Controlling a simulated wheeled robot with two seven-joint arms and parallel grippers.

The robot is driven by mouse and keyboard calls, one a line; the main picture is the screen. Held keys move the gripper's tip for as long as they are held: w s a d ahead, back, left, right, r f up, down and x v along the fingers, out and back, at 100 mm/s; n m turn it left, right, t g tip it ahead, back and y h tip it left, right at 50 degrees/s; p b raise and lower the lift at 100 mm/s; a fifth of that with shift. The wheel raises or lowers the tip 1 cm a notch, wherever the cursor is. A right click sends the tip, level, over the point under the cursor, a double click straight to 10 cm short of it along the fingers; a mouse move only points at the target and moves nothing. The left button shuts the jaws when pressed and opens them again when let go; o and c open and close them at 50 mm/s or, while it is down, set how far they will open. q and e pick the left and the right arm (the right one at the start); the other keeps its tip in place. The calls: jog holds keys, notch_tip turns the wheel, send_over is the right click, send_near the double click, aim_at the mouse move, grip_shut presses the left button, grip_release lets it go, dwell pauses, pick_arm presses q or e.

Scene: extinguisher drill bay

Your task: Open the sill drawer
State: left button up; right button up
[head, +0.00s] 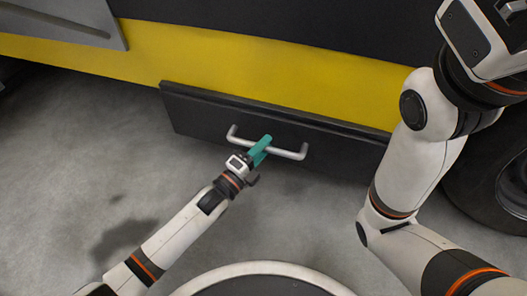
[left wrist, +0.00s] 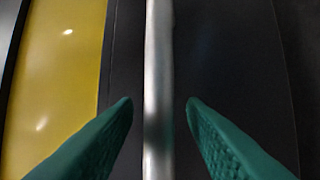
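The sill drawer (head: 205,115) is a wide dark panel below a yellow band in the head view. No opening into it shows, so it looks closed. Its silver bar handle (head: 290,153) runs across the front. My left gripper (head: 262,147) is at the middle of the handle, with its green fingers reaching over the bar. In the left wrist view the handle (left wrist: 158,60) runs upright between the two fingers (left wrist: 160,110), with a gap on each side, so the gripper is open around it. My right gripper is out of view.
The yellow band (head: 250,60) belongs to a large vehicle-like body above the drawer. A dark tyre (head: 490,190) stands at the right, behind my right arm. The grey concrete floor (head: 70,150) is clear at the left and before the drawer.

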pick_arm(q)
jog(key=shift+w+d, duration=0.1)
jog(key=shift+c, duration=0.6)
grip_shut()
